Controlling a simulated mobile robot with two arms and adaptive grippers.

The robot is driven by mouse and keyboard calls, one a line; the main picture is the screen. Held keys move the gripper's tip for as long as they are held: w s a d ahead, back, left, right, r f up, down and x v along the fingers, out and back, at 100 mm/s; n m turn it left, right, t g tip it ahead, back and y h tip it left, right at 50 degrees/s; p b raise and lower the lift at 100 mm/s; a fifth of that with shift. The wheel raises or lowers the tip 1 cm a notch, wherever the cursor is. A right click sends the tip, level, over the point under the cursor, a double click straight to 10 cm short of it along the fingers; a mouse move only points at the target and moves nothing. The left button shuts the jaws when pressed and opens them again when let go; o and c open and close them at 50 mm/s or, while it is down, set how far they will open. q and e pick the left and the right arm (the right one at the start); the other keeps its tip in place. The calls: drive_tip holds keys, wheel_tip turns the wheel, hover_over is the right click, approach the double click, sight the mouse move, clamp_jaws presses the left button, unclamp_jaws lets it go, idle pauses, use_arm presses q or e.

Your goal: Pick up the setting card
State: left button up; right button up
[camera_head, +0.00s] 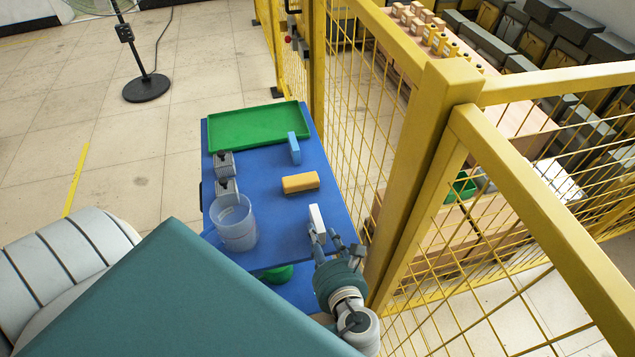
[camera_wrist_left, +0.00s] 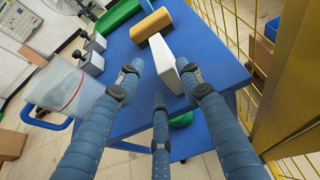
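A white card-like block (camera_head: 317,222) stands on the blue cart top (camera_head: 255,190) near its right front edge; it appears to be the setting card. In the left wrist view the white block (camera_wrist_left: 166,62) lies just beyond the fingers, between the two upper fingertips. My left gripper (camera_head: 335,243) is at the cart's front right corner, close to the block. Its three fingers are spread in the left wrist view (camera_wrist_left: 160,80), with a gap to the block on the left. The right fingertip is very close to it; contact cannot be told. My right gripper is not in view.
A yellow block (camera_head: 300,183), a blue block (camera_head: 294,148), a clear container (camera_head: 236,222), small grey parts (camera_head: 225,164) and a green tray (camera_head: 258,127) are on the cart. A yellow mesh fence (camera_head: 425,150) runs close along the cart's right side. Open floor lies left.

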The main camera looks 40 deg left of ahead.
sight(317, 228)
use_arm(q)
drive_tip(key=p+x, duration=0.1)
drive_tip(key=x, duration=0.4)
drive_tip(key=shift+w+f, duration=0.2)
clamp_jaws()
